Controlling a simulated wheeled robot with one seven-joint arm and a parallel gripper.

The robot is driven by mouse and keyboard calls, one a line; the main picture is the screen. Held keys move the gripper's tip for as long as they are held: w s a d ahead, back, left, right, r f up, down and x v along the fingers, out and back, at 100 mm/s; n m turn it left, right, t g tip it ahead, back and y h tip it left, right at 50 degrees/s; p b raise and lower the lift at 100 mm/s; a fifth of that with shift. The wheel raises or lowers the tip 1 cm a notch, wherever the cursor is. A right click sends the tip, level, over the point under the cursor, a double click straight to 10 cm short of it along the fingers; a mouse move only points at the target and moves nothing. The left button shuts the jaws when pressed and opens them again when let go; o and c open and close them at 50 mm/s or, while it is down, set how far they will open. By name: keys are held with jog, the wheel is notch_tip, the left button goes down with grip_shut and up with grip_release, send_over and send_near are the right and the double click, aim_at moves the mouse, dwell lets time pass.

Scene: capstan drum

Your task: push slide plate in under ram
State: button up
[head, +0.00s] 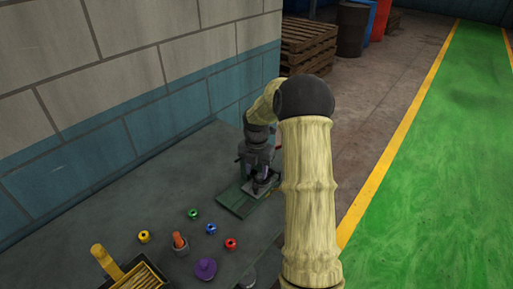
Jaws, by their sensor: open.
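A green slide-like base (235,204) lies on the dark bench near its right edge. A pale grey plate (257,188) shows on it; I take this for the slide plate, but it is small and partly covered. My gripper (259,186) points down just over this plate at the end of my grey wrist. It is open, with nothing visible in it. I cannot tell whether it touches the plate. The ram is not clearly distinguishable; my wrist and arm cover much of the area behind.
The bench (150,205) holds small yellow (144,237), green (193,214), blue (211,229) and red (231,244) pieces, an orange-topped piece in a grey cup (181,244), a purple knob (205,269) and a yellow bin (130,275). A block wall (110,100) stands behind.

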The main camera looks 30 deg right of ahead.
notch_tip(320, 180, up, 11)
jog(key=shift+b, duration=0.3)
dwell(0.4)
jog(key=s+a+f+m+t, duration=0.1)
jog(key=s+a+f+m, duration=0.1)
jog(key=s+a+m, duration=0.6)
jog(key=s+a+f+m+t, duration=0.1)
jog(key=s+a+f+m, duration=0.1)
jog(key=s+a+m, duration=0.5)
jog(key=s+m, duration=0.6)
jog(key=m, duration=0.4)
jog(key=shift+s+a+f+m+t, duration=0.3)
jog(key=shift+s+a+f+m, duration=0.05)
jog(key=shift+s+f+m, duration=0.05)
